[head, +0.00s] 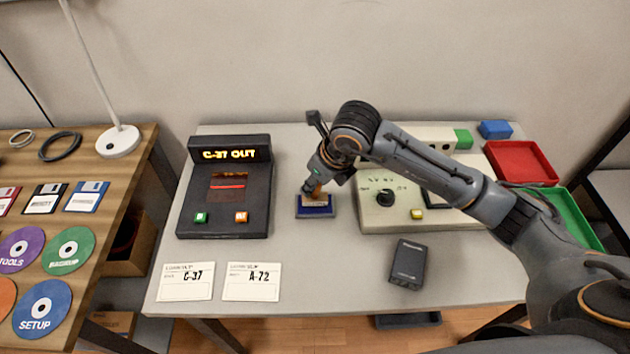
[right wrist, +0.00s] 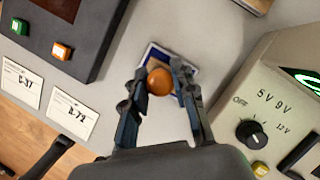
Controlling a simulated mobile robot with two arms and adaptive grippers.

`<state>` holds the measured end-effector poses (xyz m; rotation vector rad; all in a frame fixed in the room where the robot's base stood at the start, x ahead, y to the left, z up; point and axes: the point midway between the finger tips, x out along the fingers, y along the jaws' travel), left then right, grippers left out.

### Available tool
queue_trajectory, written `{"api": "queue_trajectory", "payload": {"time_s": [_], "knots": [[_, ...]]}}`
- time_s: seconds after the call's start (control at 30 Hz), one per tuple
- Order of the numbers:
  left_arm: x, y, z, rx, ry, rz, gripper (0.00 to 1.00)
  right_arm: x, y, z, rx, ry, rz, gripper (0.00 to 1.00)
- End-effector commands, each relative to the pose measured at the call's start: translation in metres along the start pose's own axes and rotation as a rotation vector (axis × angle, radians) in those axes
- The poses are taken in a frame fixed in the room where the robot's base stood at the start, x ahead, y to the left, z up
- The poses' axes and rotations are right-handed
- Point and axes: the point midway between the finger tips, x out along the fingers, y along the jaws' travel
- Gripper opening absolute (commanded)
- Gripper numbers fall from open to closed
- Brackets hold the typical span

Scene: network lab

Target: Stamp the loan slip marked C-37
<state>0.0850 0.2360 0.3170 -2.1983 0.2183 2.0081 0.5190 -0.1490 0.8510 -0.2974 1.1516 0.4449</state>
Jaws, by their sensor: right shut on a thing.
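The loan slip marked C-37 (head: 187,282) lies flat near the table's front left edge, and it also shows in the right wrist view (right wrist: 22,82). The slip marked A-72 (head: 252,282) lies just to its right. My right gripper (head: 316,190) is shut on the stamp, whose round orange-brown knob (right wrist: 160,81) shows between the fingers in the right wrist view. The stamp is over the blue ink pad (head: 317,212); I cannot tell whether it touches the pad. My left gripper is not in view.
A dark scanner box (head: 227,190) reading "C-37 OUT" stands behind the slips. A beige power unit (head: 375,218) is right of the pad. A dark small box (head: 408,262) lies front right. Red (head: 520,163) and green trays (head: 572,215) are at the right.

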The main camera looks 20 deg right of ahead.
Motion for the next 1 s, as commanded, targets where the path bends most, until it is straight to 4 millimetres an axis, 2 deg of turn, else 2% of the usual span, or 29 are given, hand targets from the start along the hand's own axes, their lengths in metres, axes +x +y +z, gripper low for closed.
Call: {"api": "queue_trajectory", "payload": {"time_s": [1.0], "knots": [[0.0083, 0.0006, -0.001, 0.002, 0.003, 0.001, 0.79, 0.008, -0.0002, -0.0033, 0.0, 0.0, 0.0, 0.06]]}}
